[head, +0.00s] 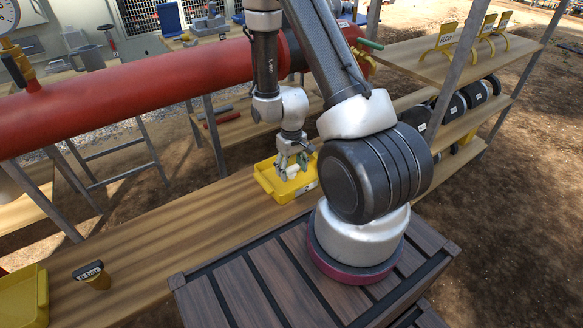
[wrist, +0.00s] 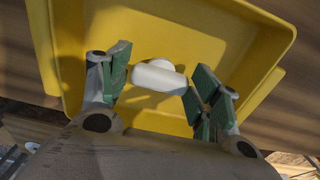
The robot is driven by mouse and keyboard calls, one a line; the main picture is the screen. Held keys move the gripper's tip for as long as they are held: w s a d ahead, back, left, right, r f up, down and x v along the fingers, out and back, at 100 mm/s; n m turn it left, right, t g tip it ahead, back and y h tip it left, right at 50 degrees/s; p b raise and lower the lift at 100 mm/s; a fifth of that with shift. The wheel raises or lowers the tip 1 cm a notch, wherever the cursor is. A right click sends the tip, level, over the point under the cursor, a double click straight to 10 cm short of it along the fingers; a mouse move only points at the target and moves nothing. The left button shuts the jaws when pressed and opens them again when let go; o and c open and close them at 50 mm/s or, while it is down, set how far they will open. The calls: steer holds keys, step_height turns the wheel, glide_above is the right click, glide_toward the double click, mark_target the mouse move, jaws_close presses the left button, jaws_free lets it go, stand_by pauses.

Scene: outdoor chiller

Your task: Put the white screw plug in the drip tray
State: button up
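The white screw plug (wrist: 158,77) is a short white cylinder with a rounded part at its side. The yellow drip tray (wrist: 225,22) fills the background behind the plug. In the head view, my gripper (head: 292,165) points down over the yellow drip tray (head: 270,188), with the white plug (head: 293,172) at the fingertips. Any gap between plug and tray floor cannot be told.
The tray stands on a long wooden bench (head: 180,225). A thick red pipe (head: 130,92) runs across behind it. A yellow bin (head: 25,298) and a labelled yellow-and-black item (head: 92,274) are at the lower left. Wooden shelves (head: 420,60) stand at right.

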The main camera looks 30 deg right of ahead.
stand_by(0.3)
step_height(320, 180, up, 12)
step_height(320, 180, up, 17)
steer(key=t, duration=0.2)
glide_above(291, 167)
steer(key=s+a, duration=0.2)
steer(key=s, duration=0.2)
steer(key=s+r, duration=0.4)
steer(key=s+r+t, duration=0.1)
steer(key=s+r, duration=0.3)
steer(key=s, duration=0.1)
steer(key=s+a+r+t, duration=0.1)
steer(key=s+r, duration=0.3)
steer(key=shift+s, duration=0.35)
